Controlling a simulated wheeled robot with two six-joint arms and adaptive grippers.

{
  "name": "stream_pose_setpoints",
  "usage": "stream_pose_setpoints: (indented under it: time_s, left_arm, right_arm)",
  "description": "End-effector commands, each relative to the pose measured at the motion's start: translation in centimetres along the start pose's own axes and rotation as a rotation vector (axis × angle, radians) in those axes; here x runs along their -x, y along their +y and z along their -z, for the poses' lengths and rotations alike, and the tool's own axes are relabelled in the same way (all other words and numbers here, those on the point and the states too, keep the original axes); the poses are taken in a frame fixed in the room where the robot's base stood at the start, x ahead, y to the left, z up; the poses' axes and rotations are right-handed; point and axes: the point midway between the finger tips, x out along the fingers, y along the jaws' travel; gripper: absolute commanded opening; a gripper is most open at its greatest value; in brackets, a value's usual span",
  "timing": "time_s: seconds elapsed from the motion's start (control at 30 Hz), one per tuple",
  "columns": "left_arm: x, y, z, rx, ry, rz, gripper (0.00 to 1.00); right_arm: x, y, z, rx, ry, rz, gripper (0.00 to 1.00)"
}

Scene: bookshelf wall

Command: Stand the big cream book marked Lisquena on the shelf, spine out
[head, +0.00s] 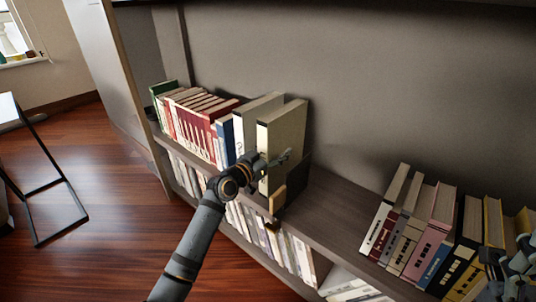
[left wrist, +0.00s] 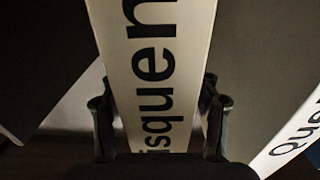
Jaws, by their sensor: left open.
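The big cream book (head: 288,130) stands upright on the shelf (head: 335,205) at the right end of the left row, its spine toward the room. In the left wrist view its cream spine (left wrist: 155,65) fills the middle, with large dark letters reading "isquen"; the rest is cut off or hidden. My left gripper (head: 277,163) is in front of the spine. Its fingers (left wrist: 158,115) are open, one on each side of the spine; I cannot tell whether they touch it. My right gripper (head: 515,265) shows only partly at the right edge, and its jaws are unclear.
Another pale book (head: 262,104) and a row of red books (head: 195,115) stand left of the cream book. A dark bookend (head: 298,182) is close on its right. The shelf is bare from there to the leaning right row (head: 430,235). More books fill the shelf below.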

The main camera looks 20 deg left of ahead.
Motion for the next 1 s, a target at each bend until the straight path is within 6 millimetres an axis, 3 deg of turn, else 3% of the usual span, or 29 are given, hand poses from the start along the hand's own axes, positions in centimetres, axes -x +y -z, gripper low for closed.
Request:
stream_pose_setpoints:
  time_s: [0.3, 0.4, 0.6, 1.0]
  left_arm:
    - [7.7, 0.1, 0.1, -0.011, 0.000, -0.002, 0.62]
    - [9.2, -0.1, 0.1, -0.010, 0.001, 0.005, 0.62]
    - [10.7, 0.0, 0.4, -0.005, 0.008, 0.002, 0.62]
    - [11.0, 0.1, 0.5, -0.001, 0.011, -0.001, 0.62]
  right_arm:
    - [-0.1, 0.0, 0.0, -0.001, 0.002, 0.002, 0.62]
    - [-0.1, 0.0, 0.0, -0.001, 0.003, 0.002, 0.62]
    - [-0.1, 0.0, 0.0, -0.001, 0.003, 0.002, 0.62]
    - [-0.1, 0.0, 0.0, -0.001, 0.003, 0.002, 0.62]
